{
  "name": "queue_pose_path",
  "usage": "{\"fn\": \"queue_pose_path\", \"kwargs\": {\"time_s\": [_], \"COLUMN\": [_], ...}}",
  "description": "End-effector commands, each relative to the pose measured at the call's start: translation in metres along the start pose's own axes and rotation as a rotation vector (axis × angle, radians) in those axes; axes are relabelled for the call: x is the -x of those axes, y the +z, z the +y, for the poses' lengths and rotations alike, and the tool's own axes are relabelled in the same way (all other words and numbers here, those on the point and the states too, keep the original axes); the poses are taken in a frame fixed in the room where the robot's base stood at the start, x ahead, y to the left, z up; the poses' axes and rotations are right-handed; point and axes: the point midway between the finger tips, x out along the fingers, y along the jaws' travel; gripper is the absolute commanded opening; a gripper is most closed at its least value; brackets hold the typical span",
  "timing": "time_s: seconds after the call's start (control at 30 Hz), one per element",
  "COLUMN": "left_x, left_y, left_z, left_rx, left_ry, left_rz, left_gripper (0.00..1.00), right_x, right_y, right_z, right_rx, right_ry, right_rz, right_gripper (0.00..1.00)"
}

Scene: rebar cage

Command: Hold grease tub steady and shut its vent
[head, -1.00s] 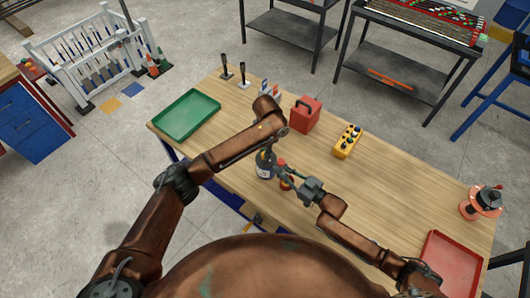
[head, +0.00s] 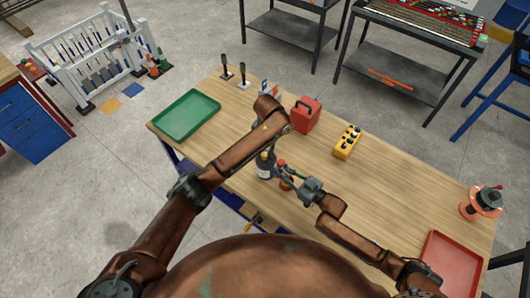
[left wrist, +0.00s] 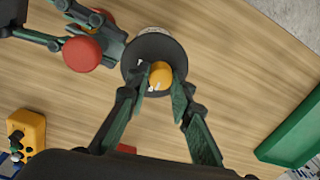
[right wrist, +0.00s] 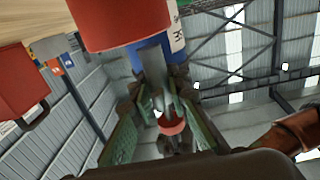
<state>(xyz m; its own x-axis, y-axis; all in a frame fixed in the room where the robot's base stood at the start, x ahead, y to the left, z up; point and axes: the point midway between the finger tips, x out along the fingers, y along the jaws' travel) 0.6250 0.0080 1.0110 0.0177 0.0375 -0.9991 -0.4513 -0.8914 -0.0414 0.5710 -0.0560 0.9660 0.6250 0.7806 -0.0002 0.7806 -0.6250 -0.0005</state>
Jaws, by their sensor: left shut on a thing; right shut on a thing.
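The grease tub (head: 265,167) is a dark, upright round container with a pale label, near the table's front edge. In the left wrist view its dark round top (left wrist: 133,58) carries an orange knob (left wrist: 160,73). My left gripper (left wrist: 162,88) comes from above and is shut on this knob. My right gripper (right wrist: 160,108) is low at the tub's right side, shut on a grey stem (right wrist: 150,62) with a red disc (left wrist: 82,53) above and a smaller red end (right wrist: 172,127) below. How the stem joins the tub is hidden. I cannot tell the vent's position.
A red box with a handle (head: 305,114) and a yellow control box (head: 347,142) stand behind the tub. A green tray (head: 187,115) is at left, a red tray (head: 452,264) and an orange-and-grey reel (head: 485,203) at right.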

Motion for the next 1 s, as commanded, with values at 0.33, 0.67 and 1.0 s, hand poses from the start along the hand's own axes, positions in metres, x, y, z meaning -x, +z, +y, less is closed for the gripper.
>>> {"fn": "queue_pose_path", "kwargs": {"time_s": [0.33, 0.67, 1.0], "left_x": [0.0010, 0.0005, 0.0029], "left_y": [-0.0008, -0.0004, -0.0005], "left_z": [-0.0007, -0.0004, 0.0000], "left_rx": [0.010, 0.008, 0.007], "left_ry": [-0.002, -0.001, 0.000], "left_rz": [0.003, 0.001, 0.001], "left_gripper": [0.00, 0.37, 0.38], "right_x": [0.0002, 0.0002, 0.0002], "right_y": [0.0006, 0.0007, 0.0007], "right_z": [-0.0008, -0.0008, -0.0007], "right_rx": [-0.001, -0.001, -0.001], "right_ry": [-0.001, -0.001, -0.001], "right_rz": [-0.001, -0.001, -0.001], "right_gripper": [0.00, 0.00, 0.00]}}
